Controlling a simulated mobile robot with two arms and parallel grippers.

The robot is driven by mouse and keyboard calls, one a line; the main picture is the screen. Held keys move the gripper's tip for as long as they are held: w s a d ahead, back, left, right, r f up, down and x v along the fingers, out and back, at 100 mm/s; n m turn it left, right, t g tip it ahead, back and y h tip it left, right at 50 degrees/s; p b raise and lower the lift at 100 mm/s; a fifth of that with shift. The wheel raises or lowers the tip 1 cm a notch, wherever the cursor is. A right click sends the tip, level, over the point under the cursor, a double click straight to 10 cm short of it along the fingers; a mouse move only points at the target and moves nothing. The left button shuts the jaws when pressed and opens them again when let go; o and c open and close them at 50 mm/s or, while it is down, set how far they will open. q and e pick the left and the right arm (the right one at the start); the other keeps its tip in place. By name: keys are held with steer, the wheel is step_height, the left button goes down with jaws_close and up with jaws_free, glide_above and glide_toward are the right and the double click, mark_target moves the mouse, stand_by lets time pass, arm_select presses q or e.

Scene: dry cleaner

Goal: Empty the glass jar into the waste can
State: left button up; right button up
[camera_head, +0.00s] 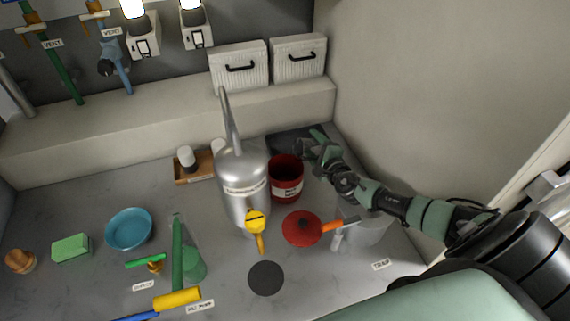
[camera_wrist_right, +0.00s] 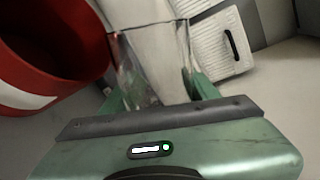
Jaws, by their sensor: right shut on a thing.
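My right gripper (camera_head: 318,146) is above the counter, just behind and to the right of the red waste can (camera_head: 287,187). In the right wrist view its fingers (camera_wrist_right: 160,85) are shut on the clear glass jar (camera_wrist_right: 152,65). I cannot make out the jar's contents. The jar is hard to see in the head view. The waste can also shows in the right wrist view (camera_wrist_right: 75,85), left of the jar, with its mouth open and dark inside. My left gripper is not in view.
A silver tank (camera_head: 240,190) with a yellow valve stands left of the can. A grey container (camera_head: 367,229) stands under my right arm. White vented boxes (camera_head: 239,66) sit on the back ledge.

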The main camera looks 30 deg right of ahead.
mark_target(309, 140)
steer(key=shift+w+a+r+n+h+p, duration=0.15)
steer(key=shift+a+r+n+p, duration=0.4)
steer(key=shift+p, duration=0.7)
steer(key=shift+w+a+r+n+h+p, duration=0.15)
steer(key=shift+a+r+p, duration=0.1)
steer(key=shift+r+p, duration=0.8)
steer(key=shift+a+f+n+p, duration=0.1)
steer(key=shift+f+n+p, duration=0.35)
steer(key=shift+p, duration=0.15)
steer(key=shift+s+n+p, duration=0.1)
steer(key=shift+n+p, duration=0.15)
steer(key=shift+p, duration=0.05)
steer(key=shift+a+f+n+g+h+p, duration=0.1)
steer(key=shift+f+n+g+h+p, duration=0.35)
steer(key=shift+n+p, duration=0.3)
steer(key=shift+r, duration=0.15)
